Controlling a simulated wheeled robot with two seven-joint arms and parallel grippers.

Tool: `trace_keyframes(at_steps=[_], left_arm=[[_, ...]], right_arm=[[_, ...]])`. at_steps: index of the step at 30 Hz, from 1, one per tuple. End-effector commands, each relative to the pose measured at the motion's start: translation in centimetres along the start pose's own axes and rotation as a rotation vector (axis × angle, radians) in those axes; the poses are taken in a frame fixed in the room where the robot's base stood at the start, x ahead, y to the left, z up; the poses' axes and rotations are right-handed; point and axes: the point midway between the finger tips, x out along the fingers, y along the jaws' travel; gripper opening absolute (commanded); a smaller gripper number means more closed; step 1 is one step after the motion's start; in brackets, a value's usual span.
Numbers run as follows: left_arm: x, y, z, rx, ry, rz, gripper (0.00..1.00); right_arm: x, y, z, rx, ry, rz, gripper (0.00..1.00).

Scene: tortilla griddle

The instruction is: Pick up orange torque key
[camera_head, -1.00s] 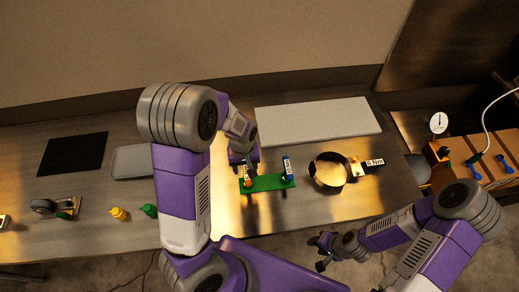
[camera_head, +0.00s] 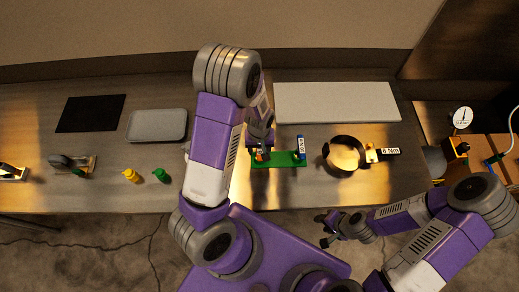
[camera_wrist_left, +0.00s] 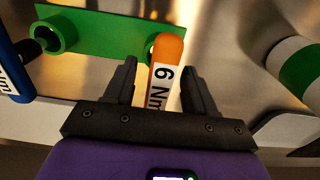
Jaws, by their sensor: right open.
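The orange torque key (camera_wrist_left: 167,50) has a white label reading 6 Nm and stands at the green holder (camera_wrist_left: 110,35). In the left wrist view its handle is between the two dark fingers of my left gripper (camera_wrist_left: 159,70). The fingers are open, with a gap on the key's left side; contact on the right is unclear. In the head view, my left gripper (camera_head: 261,147) is over the left end of the green holder (camera_head: 280,160) and mostly hides the orange key. A blue torque key (camera_head: 301,146) stands at the holder's right end. My right gripper (camera_head: 328,229) is open and empty, off the table's front edge.
A white board (camera_head: 338,102) lies behind.

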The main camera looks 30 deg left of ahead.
Motion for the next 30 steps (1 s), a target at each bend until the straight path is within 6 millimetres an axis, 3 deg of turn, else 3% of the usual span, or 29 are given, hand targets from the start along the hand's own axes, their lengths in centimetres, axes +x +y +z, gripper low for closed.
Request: trace_keyframes(at_steps=[1,11,20,30], left_arm=[[0.0,0.0,0.0,0.000,0.000,0.000,0.49],[0.0,0.0,0.0,0.000,0.000,0.000,0.00],[-0.5,0.1,-0.1,0.001,0.002,0.001,0.00],[-6.6,0.1,-0.1,0.001,0.005,0.005,0.00]], right_arm=[[0.0,0.0,0.0,0.000,0.000,0.000,0.43],[0.0,0.0,0.0,0.000,0.000,0.000,0.43],[0.0,0.0,0.0,0.000,0.000,0.000,0.43],[-0.5,-0.2,0.0,0.000,0.000,0.000,0.43]])
